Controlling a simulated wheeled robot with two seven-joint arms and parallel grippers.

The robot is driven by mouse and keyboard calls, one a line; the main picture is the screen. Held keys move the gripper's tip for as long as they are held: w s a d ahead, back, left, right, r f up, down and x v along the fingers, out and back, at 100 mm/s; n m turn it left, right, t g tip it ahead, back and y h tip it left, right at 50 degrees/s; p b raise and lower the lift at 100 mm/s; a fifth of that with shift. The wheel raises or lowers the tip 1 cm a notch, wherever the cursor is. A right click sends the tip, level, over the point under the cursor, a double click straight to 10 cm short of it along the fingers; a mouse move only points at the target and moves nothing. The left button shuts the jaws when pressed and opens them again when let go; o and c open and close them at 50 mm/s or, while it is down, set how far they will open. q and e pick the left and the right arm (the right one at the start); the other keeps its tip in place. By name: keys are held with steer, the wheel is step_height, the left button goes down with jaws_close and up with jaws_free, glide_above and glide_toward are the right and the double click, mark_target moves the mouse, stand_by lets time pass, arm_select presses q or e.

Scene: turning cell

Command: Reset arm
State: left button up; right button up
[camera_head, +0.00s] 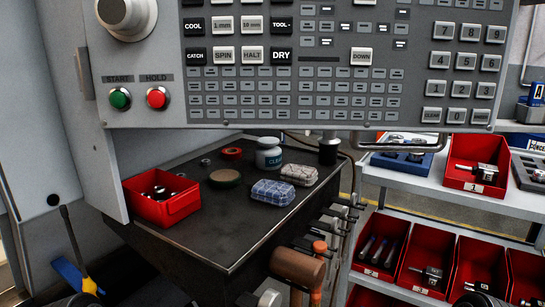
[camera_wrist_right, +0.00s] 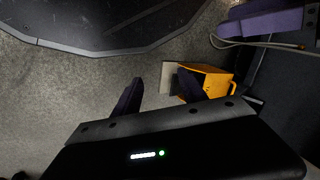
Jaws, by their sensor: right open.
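My right gripper (camera_wrist_right: 160,90) shows in the right wrist view with its two dark fingers spread apart. Nothing is between the fingers. Below it is a grey floor (camera_wrist_right: 70,105). A yellow-orange box-like thing (camera_wrist_right: 215,78) with a handle lies beyond the right finger, which partly covers it. I cannot tell whether they touch. My left gripper does not show in the head view. Dark shapes at that view's bottom edge are too cut off to identify.
A machine control panel (camera_head: 300,85) fills the top of the head view.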

step_height(320, 180, up, 19)
steer(key=s+a+p, duration=0.1)
steer(key=s+p, duration=0.1)
steer(key=p, duration=1.7)
steer(key=shift+a+f, duration=0.15)
steer(key=shift+a, duration=0.2)
steer(key=shift+s, duration=0.1)
